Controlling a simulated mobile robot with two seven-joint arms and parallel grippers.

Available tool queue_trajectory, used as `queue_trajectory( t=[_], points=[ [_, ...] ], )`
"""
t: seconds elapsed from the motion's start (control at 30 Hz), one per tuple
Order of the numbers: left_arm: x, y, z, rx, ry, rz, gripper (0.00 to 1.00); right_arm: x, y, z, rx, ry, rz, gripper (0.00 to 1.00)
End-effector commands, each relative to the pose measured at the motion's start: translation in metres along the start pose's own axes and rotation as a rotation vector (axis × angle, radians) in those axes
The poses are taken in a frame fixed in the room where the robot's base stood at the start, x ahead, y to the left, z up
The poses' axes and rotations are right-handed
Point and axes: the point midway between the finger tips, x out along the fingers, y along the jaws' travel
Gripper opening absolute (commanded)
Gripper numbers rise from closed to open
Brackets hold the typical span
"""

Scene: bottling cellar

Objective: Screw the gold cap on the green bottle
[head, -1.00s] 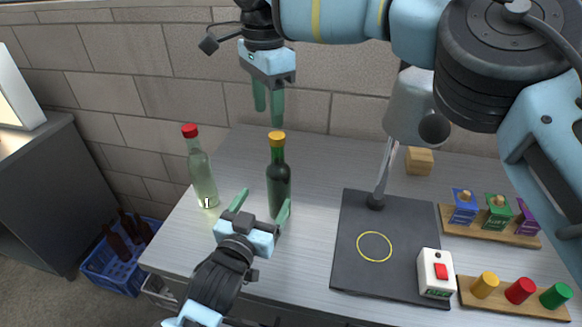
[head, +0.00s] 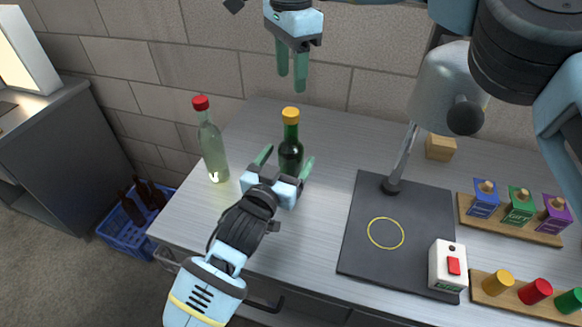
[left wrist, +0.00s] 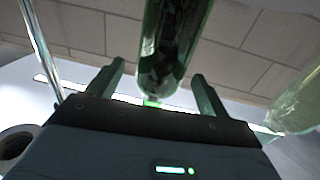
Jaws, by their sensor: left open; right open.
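The dark green bottle (head: 290,149) stands upright on the metal table, with the gold cap (head: 291,114) on top of its neck. I cannot tell how tightly the cap sits. My left gripper (head: 285,162) is open low at the bottle, a finger to each side of its lower body. In the left wrist view the bottle (left wrist: 172,45) shows between the two finger tips, with gaps beside it; the cap is out of that view. My right gripper (head: 292,82) is open and empty, pointing down above the cap, apart from it in the picture.
A clear bottle with a red cap (head: 213,150) stands left of the green one. To the right are a dark mat (head: 362,205) with a lamp (head: 402,165), a switch box (head: 447,266), a cap rack (head: 530,300) and a rack of colored blocks (head: 510,223).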

Motion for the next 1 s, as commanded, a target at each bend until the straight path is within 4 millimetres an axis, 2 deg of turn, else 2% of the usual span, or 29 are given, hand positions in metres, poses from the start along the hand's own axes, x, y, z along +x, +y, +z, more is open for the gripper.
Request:
queue_trajectory(
  t=[0.1,0.3,0.73,0.77,1.0],
  points=[
    [0.019,0.0,-0.001,-0.001,0.002,0.0,0.79,0.0,0.0,0.0,0.0,0.0,0.0,0.49],
    [0.038,0.0,-0.001,0.0,0.001,-0.001,0.79,0.0,0.0,0.0,0.0,0.0,0.0,0.49],
    [0.046,0.0,0.0,0.0,0.001,0.0,0.79,0.0,0.0,0.0,0.0,0.0,0.0,0.49],
    [0.046,0.0,0.0,0.0,0.001,0.0,0.78,0.0,0.0,0.0,0.0,0.0,0.0,0.49],
    [0.045,0.0,0.0,0.0,0.001,0.0,0.46,0.0,0.0,0.0,0.0,0.0,0.0,0.49]
  ],
)
